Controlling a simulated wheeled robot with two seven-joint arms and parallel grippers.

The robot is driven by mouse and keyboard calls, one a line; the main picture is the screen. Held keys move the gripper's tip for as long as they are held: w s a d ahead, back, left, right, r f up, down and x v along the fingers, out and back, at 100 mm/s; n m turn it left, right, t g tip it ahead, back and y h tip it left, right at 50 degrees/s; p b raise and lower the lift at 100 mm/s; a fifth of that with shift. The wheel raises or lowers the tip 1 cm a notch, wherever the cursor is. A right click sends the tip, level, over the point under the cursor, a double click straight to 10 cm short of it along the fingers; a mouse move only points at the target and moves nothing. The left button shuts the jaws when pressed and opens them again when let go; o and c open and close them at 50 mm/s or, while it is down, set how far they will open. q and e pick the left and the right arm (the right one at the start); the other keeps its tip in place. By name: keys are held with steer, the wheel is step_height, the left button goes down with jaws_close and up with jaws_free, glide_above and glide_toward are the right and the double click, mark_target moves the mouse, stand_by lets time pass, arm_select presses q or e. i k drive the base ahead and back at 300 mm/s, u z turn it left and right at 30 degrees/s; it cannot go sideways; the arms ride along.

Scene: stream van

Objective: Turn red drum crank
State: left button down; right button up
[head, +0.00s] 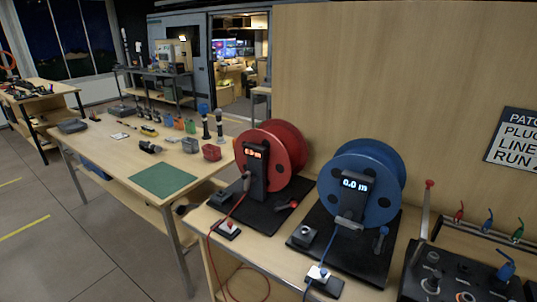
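The red drum (288,145) stands on a black base plate (262,221) near the middle of the view. A dark post with an orange lit readout (255,151) stands in front of it; its digits are too small to read surely. The red crank handle (288,205) shows low at the drum's right side, over the base plate. A red cable (226,215) runs from the post down to the bench front. Neither of my grippers is in view.
A blue drum (378,180) with a "0.0 m" readout (355,185) and a blue crank handle (381,232) stands close on the right. A control box (460,275) is at far right. A wooden panel (400,60) rises behind. A table with a green mat (163,180) is left.

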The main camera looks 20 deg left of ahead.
mark_target(249, 180)
steer(key=k, duration=1.3)
steer(key=z, duration=0.8)
steer(key=i, duration=1.6)
steer(key=u, duration=0.9)
